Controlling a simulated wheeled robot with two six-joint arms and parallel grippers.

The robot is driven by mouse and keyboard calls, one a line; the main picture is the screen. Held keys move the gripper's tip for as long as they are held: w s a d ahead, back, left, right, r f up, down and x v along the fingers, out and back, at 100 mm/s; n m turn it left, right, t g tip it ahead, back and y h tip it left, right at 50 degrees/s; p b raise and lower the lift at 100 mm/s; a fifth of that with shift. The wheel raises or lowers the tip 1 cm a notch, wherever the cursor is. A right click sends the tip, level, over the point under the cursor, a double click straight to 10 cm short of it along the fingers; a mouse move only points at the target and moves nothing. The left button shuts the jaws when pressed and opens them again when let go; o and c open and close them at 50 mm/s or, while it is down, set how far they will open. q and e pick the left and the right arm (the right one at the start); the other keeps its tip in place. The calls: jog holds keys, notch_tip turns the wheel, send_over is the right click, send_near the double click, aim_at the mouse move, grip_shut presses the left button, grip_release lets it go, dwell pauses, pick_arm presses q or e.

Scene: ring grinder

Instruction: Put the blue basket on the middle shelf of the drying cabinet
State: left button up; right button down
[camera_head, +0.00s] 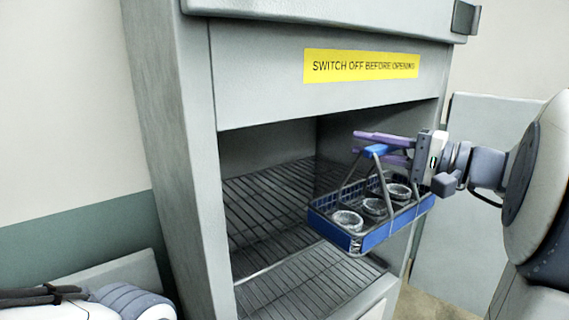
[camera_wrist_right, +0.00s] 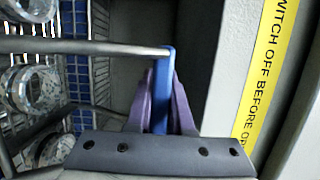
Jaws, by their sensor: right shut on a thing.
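The blue basket (camera_head: 372,238) hangs roughly level in front of the right part of the drying cabinet's (camera_head: 170,130) opening. It holds several clear round glass jars. My right gripper (camera_head: 362,144) has purple fingers shut on the blue grip of the basket's handle; this grip (camera_wrist_right: 160,90) also shows between the fingers in the right wrist view. Inside the cabinet, an upper wire shelf (camera_head: 265,205) and a lower wire shelf (camera_head: 300,290) are visible, both bare where seen. The basket hides part of them. My left gripper is out of view; only part of my left arm shows at bottom left.
The cabinet's left side wall and the front panel with a yellow warning sign (camera_head: 361,66) bound the opening. The right jamb is close to the basket and right gripper. A grey panel (camera_head: 455,230) stands to the right. The left part of the shelves is free.

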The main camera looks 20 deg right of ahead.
jog(key=w+a+p, duration=0.3)
jog(key=w, duration=0.5)
jog(key=w+a+p, duration=0.3)
jog(key=w+p, duration=0.1)
jog(key=w, duration=0.4)
notch_tip(320, 180, down, 7)
jog(key=p, duration=0.3)
jog(key=shift+p, duration=0.35)
jog(key=shift+w, duration=0.1)
jog(key=shift+f+b, duration=0.1)
jog(key=shift+b, duration=0.2)
jog(key=c, duration=0.8)
grip_release()
